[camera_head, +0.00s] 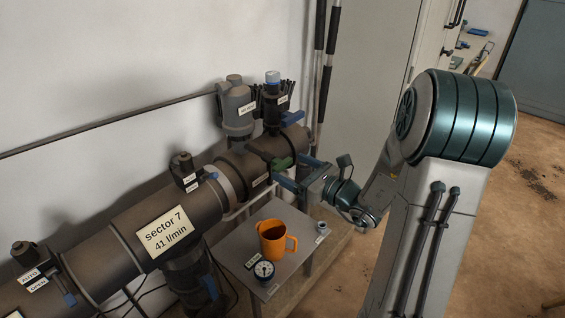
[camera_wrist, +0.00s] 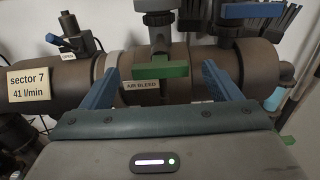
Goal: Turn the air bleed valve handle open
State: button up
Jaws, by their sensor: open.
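The air bleed valve handle is a green lever (camera_wrist: 160,70) lying level along the dark pipe in the wrist view, with an "AIR BLEED" label (camera_wrist: 142,86) below its left part. My gripper (camera_wrist: 160,76) is open, with one blue finger on each side of the handle in the wrist view and visible gaps to both. In the head view my gripper (camera_head: 291,169) reaches the pipe at the handle. Whether a finger touches it I cannot tell.
Grey and black valve bodies (camera_head: 238,108) stand on the pipe, one with a blue lever (camera_head: 293,117). A "sector 7" sign (camera_head: 163,231) is on the pipe. Below, a small table (camera_head: 236,263) holds an orange mug (camera_head: 272,240) and a gauge (camera_head: 264,270). Open floor lies to the right.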

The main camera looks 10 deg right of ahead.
aim_at(282, 163)
jog(key=shift+x, duration=2.05)
jog(key=c, duration=1)
